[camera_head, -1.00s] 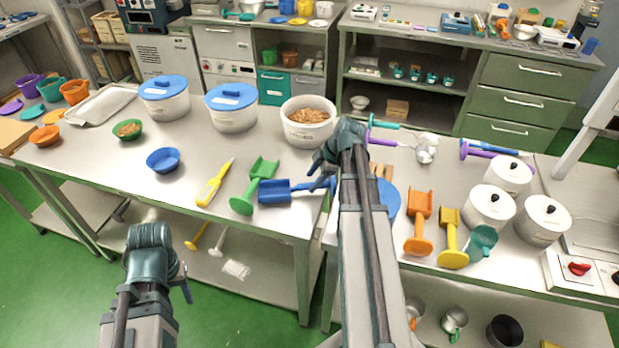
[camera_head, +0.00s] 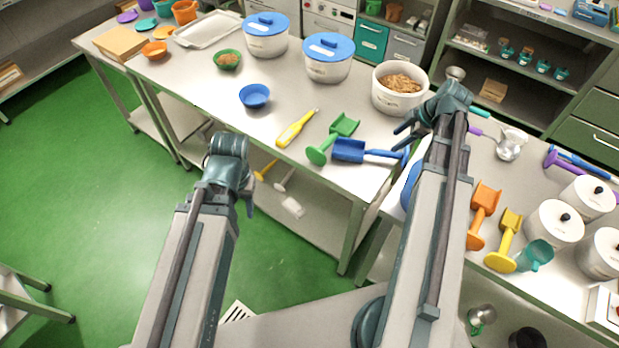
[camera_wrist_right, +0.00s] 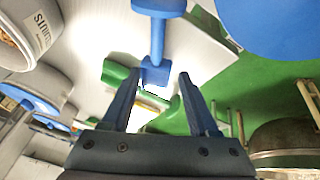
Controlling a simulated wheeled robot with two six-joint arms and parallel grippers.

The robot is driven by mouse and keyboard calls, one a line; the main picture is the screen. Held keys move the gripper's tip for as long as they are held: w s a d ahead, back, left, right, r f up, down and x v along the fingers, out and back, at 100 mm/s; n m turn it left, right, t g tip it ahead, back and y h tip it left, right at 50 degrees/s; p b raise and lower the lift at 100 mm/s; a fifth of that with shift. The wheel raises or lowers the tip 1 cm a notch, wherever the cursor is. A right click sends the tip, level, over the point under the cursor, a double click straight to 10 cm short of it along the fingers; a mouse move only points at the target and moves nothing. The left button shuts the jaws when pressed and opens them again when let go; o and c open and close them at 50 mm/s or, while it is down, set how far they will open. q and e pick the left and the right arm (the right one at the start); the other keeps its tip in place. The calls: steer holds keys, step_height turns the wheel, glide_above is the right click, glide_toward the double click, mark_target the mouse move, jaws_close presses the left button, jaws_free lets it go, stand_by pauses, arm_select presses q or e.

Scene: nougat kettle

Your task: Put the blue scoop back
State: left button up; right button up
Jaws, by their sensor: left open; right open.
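The blue scoop (camera_head: 350,150) lies on the steel table near its front right edge, bowl to the left and handle to the right. My right gripper (camera_head: 404,133) is open near the handle end; the arm covers part of that area. In the right wrist view a blue shaft with a block at its end, likely the scoop (camera_wrist_right: 157,42), points towards my open jaws (camera_wrist_right: 160,95). I cannot tell whether the fingers touch it. My left gripper (camera_head: 247,202) is open and empty in front of the table, over the floor.
A green scoop (camera_head: 342,126) lies close beside the blue one, with a yellow tool (camera_head: 297,128) further left. A white pot of brown pieces (camera_head: 388,100) stands behind. Orange (camera_head: 484,205) and yellow scoops (camera_head: 506,240) lie on the right table. A blue bowl (camera_head: 254,96) has clear room around it.

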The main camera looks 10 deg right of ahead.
steer(key=s+a+f+m+g, duration=0.1)
steer(key=a+m+g, duration=0.2)
steer(key=a, duration=1.6)
steer(key=s+a+m+h, duration=0.2)
steer(key=s+a, duration=0.3)
steer(key=a, duration=0.3)
steer(key=s+a+m+h, duration=0.2)
steer(key=s+a+m, duration=0.2)
steer(key=a, duration=0.4)
steer(key=shift+s+a+f+g, duration=0.35)
steer(key=shift+s+g, duration=0.05)
